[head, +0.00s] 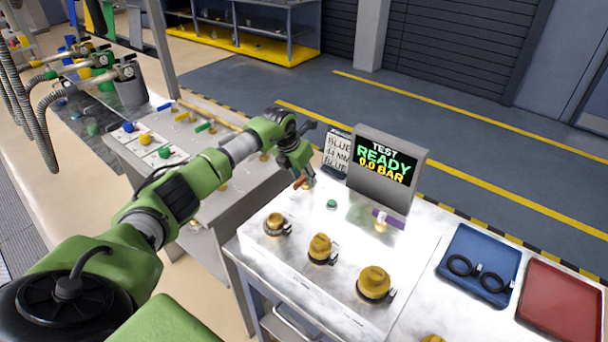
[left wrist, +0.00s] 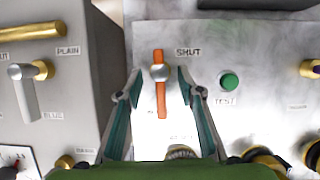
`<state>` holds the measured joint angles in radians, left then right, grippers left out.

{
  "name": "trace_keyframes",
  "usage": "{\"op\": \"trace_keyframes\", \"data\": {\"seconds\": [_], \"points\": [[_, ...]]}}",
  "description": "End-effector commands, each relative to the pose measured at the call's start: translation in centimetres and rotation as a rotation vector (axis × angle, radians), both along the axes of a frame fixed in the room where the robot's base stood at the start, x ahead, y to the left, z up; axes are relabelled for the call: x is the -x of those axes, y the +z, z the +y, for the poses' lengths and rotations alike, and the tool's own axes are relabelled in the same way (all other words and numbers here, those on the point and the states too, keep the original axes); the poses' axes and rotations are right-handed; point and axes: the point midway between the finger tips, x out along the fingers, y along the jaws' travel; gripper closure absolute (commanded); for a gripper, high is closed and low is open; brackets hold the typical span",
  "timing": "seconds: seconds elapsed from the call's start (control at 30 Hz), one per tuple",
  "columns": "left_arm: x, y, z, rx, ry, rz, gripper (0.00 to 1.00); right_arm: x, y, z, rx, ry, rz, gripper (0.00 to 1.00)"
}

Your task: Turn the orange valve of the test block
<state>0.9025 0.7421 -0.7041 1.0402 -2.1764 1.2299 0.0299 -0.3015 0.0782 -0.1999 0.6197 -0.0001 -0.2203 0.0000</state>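The orange valve (head: 299,183) is at the left back of the test block (head: 330,275), mostly hidden by my left gripper (head: 305,178) in the head view. In the left wrist view the valve's orange handle (left wrist: 161,100) is a thin bar running up and down the picture, with a silver hub. The word SHUT is printed right of its upper end. My left gripper (left wrist: 158,90) is open, with one finger on each side of the handle and a visible gap on both sides. My right gripper is not in view.
A green TEST button (left wrist: 229,81) sits right of the valve. The display (head: 383,165) reads TEST READY, 0.0 BAR. Several brass fittings (head: 374,283) stand on the block. A blue tray (head: 478,262) and a red tray (head: 560,300) lie to the right. A grey bench (head: 205,140) stands left.

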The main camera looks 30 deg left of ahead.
Motion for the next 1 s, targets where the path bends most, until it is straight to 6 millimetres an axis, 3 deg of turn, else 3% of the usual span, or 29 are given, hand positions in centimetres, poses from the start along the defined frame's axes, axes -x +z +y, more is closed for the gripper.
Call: {"op": "trace_keyframes", "data": {"seconds": [0.4,0.53,1.0], "points": [[-0.24,-0.65,-0.01,-0.001,0.000,0.000,0.66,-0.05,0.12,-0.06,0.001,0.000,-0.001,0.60],[-0.24,-0.63,-0.01,0.000,0.000,0.000,0.99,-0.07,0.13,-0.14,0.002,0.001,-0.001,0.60],[-0.27,-0.55,-0.12,-0.002,0.061,-0.002,1.00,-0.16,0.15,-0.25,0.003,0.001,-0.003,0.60]]}}
